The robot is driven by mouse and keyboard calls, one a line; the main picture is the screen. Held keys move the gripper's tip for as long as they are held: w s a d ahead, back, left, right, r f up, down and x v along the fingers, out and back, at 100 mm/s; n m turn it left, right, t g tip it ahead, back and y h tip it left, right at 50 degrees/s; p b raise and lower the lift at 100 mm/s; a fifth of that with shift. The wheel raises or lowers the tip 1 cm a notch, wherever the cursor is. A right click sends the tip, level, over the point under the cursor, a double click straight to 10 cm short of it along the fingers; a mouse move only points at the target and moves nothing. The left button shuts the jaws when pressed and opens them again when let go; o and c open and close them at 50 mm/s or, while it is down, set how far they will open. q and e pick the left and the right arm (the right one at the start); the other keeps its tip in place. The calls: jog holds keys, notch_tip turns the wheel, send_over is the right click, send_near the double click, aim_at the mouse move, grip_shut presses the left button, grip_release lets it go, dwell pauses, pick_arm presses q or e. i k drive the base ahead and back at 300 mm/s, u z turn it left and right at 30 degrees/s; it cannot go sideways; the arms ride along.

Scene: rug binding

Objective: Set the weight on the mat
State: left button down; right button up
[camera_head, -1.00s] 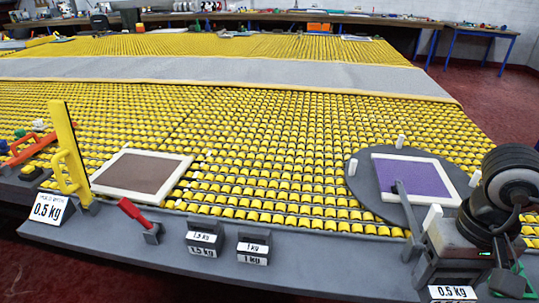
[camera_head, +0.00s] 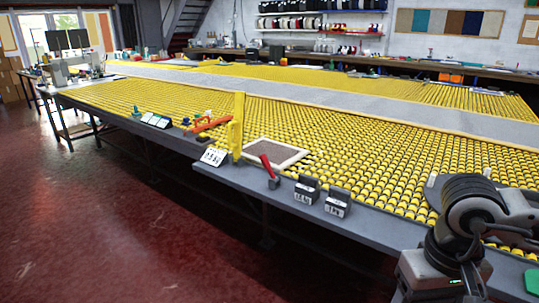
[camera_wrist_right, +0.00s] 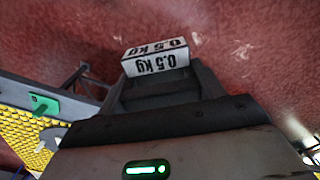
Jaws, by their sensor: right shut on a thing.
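The weight (camera_wrist_right: 156,57), a block with white faces marked 0.5 kg, is between the fingers of my right gripper (camera_wrist_right: 160,77) in the right wrist view. The gripper is shut on it, with red floor behind it. In the head view my right arm is at the lower right, and the weight is out of sight. A brown mat with a white border (camera_head: 303,155) lies on the near edge of the yellow roller table, left of my arm and well apart from it. My left gripper is not in view.
A yellow upright post (camera_head: 238,125), a 0.5 kg sign (camera_head: 214,157) and a red lever (camera_head: 268,167) stand near the brown mat. Two dark labelled weights (camera_head: 306,190) (camera_head: 338,203) sit on the grey table edge. Open red floor (camera_head: 120,220) lies at the left.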

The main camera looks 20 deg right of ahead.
aim_at(282, 154)
jog(key=u, duration=0.45)
jog(key=i, duration=1.85)
jog(key=z, duration=0.65)
jog(key=i, duration=1.65)
jog(key=z, duration=1.1)
